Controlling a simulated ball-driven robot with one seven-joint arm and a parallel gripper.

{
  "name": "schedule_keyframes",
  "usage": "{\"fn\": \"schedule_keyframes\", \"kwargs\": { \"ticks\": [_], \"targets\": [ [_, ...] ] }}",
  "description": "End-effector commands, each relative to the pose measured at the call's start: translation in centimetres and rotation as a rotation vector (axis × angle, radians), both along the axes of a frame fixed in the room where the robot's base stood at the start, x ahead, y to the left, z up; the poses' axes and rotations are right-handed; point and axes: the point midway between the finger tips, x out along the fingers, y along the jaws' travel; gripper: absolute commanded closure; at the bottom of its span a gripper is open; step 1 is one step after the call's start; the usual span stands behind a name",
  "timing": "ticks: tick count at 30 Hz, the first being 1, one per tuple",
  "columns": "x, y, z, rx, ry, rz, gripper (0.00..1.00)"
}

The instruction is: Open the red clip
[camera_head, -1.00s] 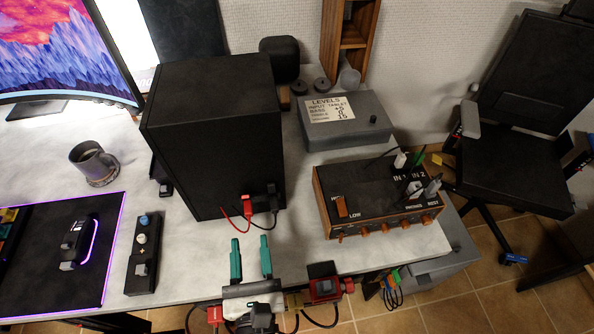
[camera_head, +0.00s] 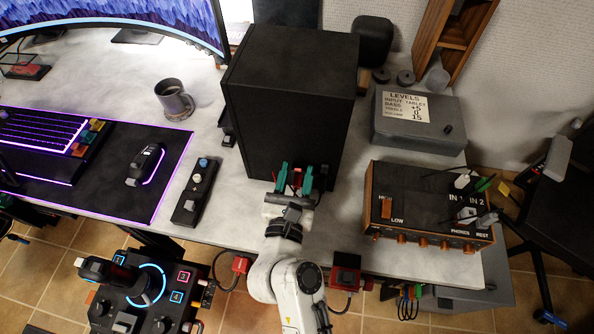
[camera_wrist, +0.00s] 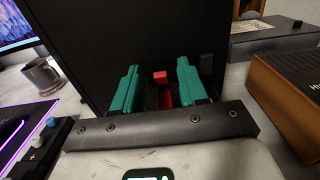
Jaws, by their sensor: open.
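The red clip (camera_wrist: 161,80) is on the front of the black speaker box, low down, in the wrist view. In the head view a little red (camera_head: 297,178) shows between the fingers, with most of the clip hidden. My gripper (camera_wrist: 152,84) has two green fingers, open, one on each side of the red clip. It also shows in the head view (camera_head: 294,178), reaching toward the lower front of the speaker (camera_head: 285,110). I cannot tell whether the fingers touch the clip. A black clip (camera_wrist: 206,66) is just right of the right finger in the wrist view.
A wooden amplifier (camera_head: 430,205) stands to the right, close to my gripper. A small black controller (camera_head: 197,190) lies to the left, with a mug (camera_head: 173,100) behind it. A grey box (camera_head: 415,125) with a levels label is behind the amplifier. Bare tabletop is on both sides.

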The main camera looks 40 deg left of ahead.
Motion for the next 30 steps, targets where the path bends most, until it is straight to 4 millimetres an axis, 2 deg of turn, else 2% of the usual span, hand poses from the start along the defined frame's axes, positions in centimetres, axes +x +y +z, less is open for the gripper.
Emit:
{"fn": "schedule_keyframes", "kwargs": {
  "ticks": [11, 24, 30],
  "targets": [
    [0.44, 0.24, -0.01, 0.001, 0.001, 0.000, 0.58],
    [0.41, 0.23, -0.01, 0.001, 0.001, 0.000, 1.00],
    [0.41, 0.23, -0.05, 0.001, 0.001, 0.000, 1.00]
  ]
}}
